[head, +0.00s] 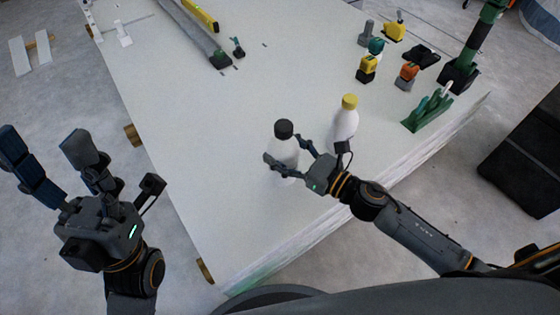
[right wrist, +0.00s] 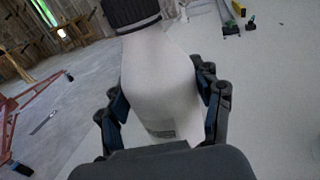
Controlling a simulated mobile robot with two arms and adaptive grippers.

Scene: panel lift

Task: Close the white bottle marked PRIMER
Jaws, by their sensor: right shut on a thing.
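A white bottle with a black cap (head: 284,150) stands upright near the front part of the white panel. My right gripper (head: 287,160) is shut around its body from the right. The right wrist view shows the white bottle (right wrist: 160,75) between the fingers, with the ribbed black cap (right wrist: 132,12) on top; how tight it sits I cannot tell. A small label shows low on the bottle, but its writing is not readable. A second white bottle with a yellow cap (head: 347,120) stands just right of it. My left gripper (head: 43,145) is open and empty, left of the panel.
The white panel (head: 200,120) is clear to the left of the bottles. Yellow, orange and green tools (head: 368,68) and a green rack (head: 427,110) stand at its right. A long yellow level (head: 200,14) lies at the back. A black case (head: 525,150) is on the floor.

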